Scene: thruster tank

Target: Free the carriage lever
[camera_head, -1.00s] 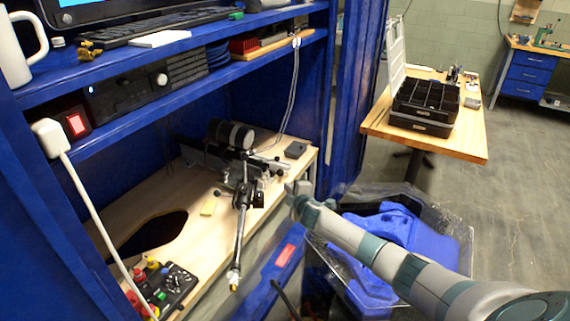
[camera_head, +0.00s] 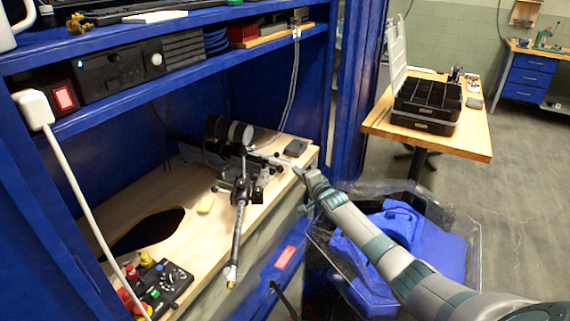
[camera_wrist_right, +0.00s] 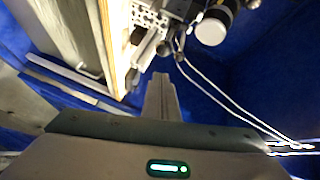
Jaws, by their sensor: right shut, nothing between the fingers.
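A dark carriage mechanism (camera_head: 240,185) with a black and silver cylinder (camera_head: 228,130) stands on the wooden bench. A long thin rod with a brass-coloured tip (camera_head: 232,275) reaches from it past the bench's front edge. I cannot tell which part is the carriage lever. My right gripper (camera_head: 303,174) is shut and empty, close to the bench's right front edge and right of the mechanism. In the right wrist view, its closed fingers (camera_wrist_right: 160,88) point toward a perforated metal plate (camera_wrist_right: 150,15) and a white-ended cylinder (camera_wrist_right: 212,27); a gap shows between. My left gripper is out of view.
The bench (camera_head: 205,228) has a dark hole and a control box (camera_head: 165,287) at front left. A blue shelf (camera_head: 180,85) overhangs it. A clear bin with blue contents (camera_head: 420,235) stands below my right arm. Thin cables (camera_head: 291,90) hang behind the mechanism.

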